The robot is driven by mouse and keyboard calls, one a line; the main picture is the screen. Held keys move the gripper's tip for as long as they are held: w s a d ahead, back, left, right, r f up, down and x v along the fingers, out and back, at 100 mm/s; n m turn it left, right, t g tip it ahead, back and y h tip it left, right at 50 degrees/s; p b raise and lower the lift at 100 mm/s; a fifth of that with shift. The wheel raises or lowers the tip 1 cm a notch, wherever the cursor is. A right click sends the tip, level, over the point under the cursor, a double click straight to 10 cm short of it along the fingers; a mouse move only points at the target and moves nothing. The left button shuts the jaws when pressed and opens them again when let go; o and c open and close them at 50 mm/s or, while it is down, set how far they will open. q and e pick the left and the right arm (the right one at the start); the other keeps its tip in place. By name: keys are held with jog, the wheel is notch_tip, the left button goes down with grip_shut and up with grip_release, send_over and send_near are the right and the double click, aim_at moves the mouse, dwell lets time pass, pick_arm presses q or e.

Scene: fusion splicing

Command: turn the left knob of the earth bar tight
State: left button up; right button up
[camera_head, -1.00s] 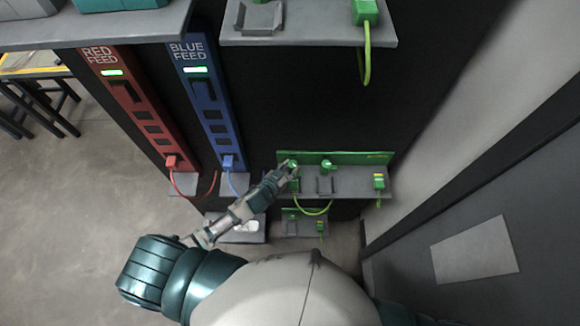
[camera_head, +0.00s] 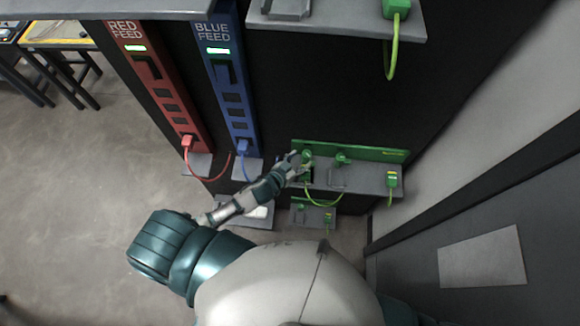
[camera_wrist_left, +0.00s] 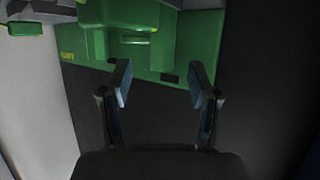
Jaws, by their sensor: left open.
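The earth bar (camera_head: 375,153) is a long green strip on the dark cabinet, above a grey shelf. Its left knob (camera_head: 307,156) is green and stands near the bar's left end; a second green knob (camera_head: 341,159) stands to its right. My left gripper (camera_head: 299,164) is at the left knob, just to its left in the head view; whether it touches cannot be told. In the left wrist view the left gripper (camera_wrist_left: 161,82) is open, with nothing between its fingers. The green bar (camera_wrist_left: 152,58) and a blocky green part (camera_wrist_left: 125,18) fill the area beyond the fingertips. My right gripper is not in view.
A green plug (camera_head: 393,180) with a yellow-green cable sits at the shelf's right end. Red feed (camera_head: 165,90) and blue feed (camera_head: 229,85) strips with plugged cables stand to the left. A grey shelf (camera_head: 335,22) juts out above. A grey door panel is on the right.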

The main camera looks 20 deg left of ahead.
pick_arm(q)
jog(key=v, duration=0.9)
jog(key=shift+s, duration=0.15)
jog(key=shift+a, duration=0.1)
